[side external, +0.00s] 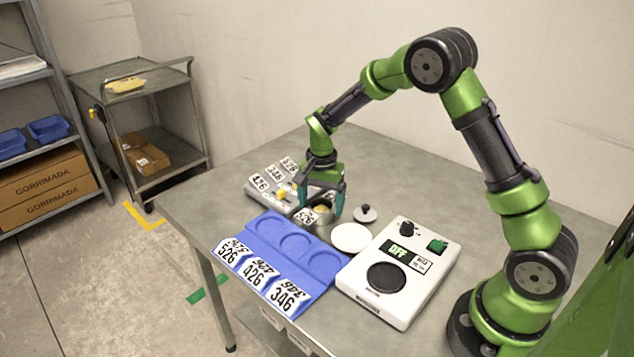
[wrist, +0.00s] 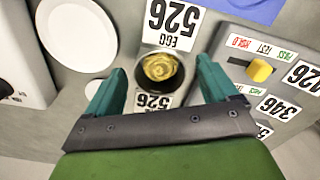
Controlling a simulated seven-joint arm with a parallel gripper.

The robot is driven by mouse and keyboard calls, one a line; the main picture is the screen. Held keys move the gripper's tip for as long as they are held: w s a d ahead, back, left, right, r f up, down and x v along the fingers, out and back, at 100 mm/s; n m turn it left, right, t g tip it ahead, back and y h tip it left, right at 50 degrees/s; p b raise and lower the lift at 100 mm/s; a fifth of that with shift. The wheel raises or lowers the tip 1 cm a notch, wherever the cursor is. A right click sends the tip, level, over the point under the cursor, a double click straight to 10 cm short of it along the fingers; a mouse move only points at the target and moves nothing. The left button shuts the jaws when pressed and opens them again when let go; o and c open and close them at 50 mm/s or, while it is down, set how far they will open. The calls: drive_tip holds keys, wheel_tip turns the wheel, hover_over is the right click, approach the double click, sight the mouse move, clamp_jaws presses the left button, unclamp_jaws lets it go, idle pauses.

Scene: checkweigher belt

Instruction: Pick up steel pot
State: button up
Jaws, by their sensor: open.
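The steel pot (side external: 325,218) stands on the table between the blue tray and the small lid. It is a small round pot with a yellow filling, and a 526 label shows at it. In the wrist view the pot (wrist: 145,62) lies between the fingertips, with 526 labels on both sides of it; one also reads EGG. My gripper (side external: 321,202) points down over the pot with its teal fingers apart, one on either side. In the wrist view my gripper (wrist: 161,68) is open. I cannot tell whether the fingers touch the pot.
A blue tray (side external: 262,243) with round recesses and number cards lies in front. A white scale (side external: 412,290) reading OFF, a white disc (side external: 351,238) and a knobbed lid (side external: 365,213) are to the right. A grey box with a yellow knob (side external: 282,190) stands close left.

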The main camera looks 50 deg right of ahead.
wheel_tip(320, 180, down, 2)
drive_tip(key=shift+f, duration=0.1)
